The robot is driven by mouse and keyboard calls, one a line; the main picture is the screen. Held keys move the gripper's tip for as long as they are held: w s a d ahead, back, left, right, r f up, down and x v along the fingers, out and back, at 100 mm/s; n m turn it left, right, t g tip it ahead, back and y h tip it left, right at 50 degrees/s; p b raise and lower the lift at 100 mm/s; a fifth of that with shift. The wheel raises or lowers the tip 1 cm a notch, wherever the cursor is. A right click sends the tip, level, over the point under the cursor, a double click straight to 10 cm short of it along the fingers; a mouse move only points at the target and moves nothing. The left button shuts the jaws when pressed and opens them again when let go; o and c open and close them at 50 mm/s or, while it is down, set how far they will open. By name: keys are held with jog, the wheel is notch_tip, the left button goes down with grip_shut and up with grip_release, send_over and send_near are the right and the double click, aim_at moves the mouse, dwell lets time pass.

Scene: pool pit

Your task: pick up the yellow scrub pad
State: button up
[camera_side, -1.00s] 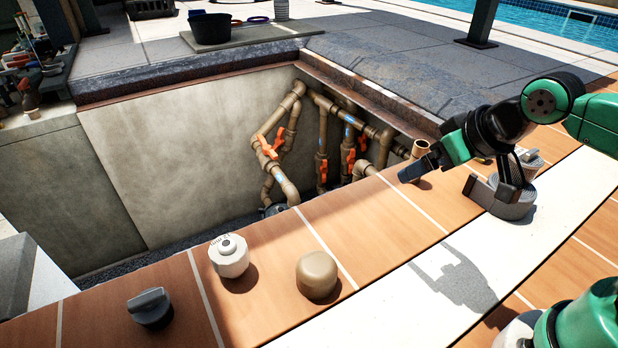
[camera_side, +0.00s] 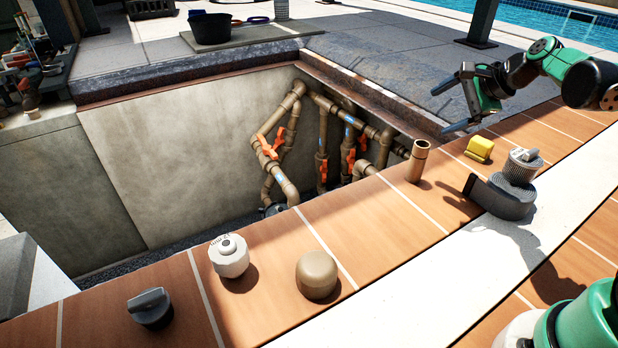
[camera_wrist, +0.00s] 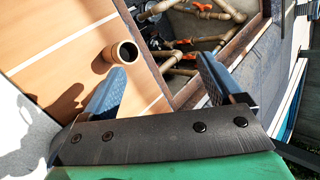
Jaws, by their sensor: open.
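The yellow scrub pad (camera_side: 479,148) is a small yellow block on the orange tiles at the right in the side view. It lies between the brown pipe stub and the grey knobbed cap. My gripper (camera_side: 452,105) is open and empty, raised above and to the left of the pad, apart from it. In the wrist view my gripper (camera_wrist: 160,88) shows two blue-grey fingers spread wide with nothing between them. The pad is not visible in the wrist view.
A brown pipe stub (camera_side: 417,161) stands left of the pad; it also shows in the wrist view (camera_wrist: 124,53). A grey ridged cap (camera_side: 521,166) and a dark curved piece (camera_side: 497,198) sit to the right. The open pit with brown pipes (camera_side: 290,150) lies left.

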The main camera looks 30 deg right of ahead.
jog(key=d+f+m+t, duration=0.2)
jog(key=d+m, duration=0.6)
jog(key=d, duration=0.1)
jog(key=m+t+h, duration=0.1)
jog(key=m+t, duration=0.1)
jog(key=m, duration=0.4)
send_over(484, 141)
jog(key=s+a, duration=0.1)
jog(key=s, duration=0.1)
notch_tip(484, 141, down, 2)
jog(key=shift+w+f, duration=0.1)
jog(key=f, duration=0.1)
jog(key=f+m, duration=0.1)
jog(key=d+f, duration=0.1)
jog(key=shift+s+f+m, duration=0.2)
jog(key=shift+s+m, duration=0.1)
jog(key=shift+f, duration=0.5)
notch_tip(484, 141, down, 3)
jog(key=shift+w+f, duration=0.1)
jog(key=shift+x, duration=0.8)
jog(key=shift+w+f, duration=0.15)
jog(key=shift+w, duration=0.4)
grip_shut()
